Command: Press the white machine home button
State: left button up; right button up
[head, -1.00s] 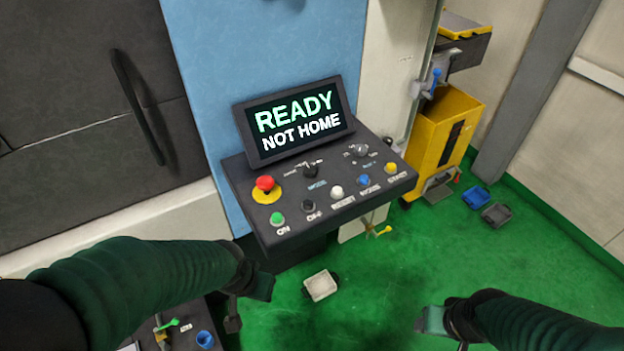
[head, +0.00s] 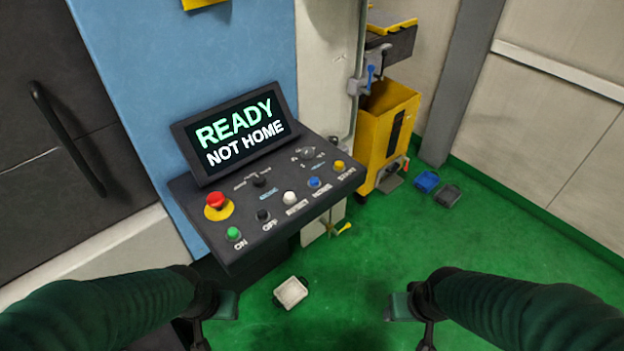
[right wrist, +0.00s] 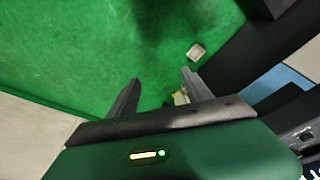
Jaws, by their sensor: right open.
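A black control panel (head: 285,222) carries a row of buttons along its sloped face. A blue button (head: 314,183) has a label under it that seems to read HOME. A white button (head: 290,198) sits just left of it, its label blurred. The screen (head: 241,131) reads READY, NOT HOME. My left gripper (head: 214,318) is below the panel's front edge, apart from it; its jaw gap is unclear. My right gripper (head: 410,318) hangs over the floor, right of and below the panel. In the right wrist view its fingers (right wrist: 160,78) are apart and empty.
The panel also has a red emergency stop (head: 216,200), green (head: 234,233), black (head: 263,215) and yellow (head: 339,166) buttons. A yellow bin (head: 384,135) stands behind right.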

jog(key=shift+c, duration=0.5)
grip_shut()
dwell(1.4)
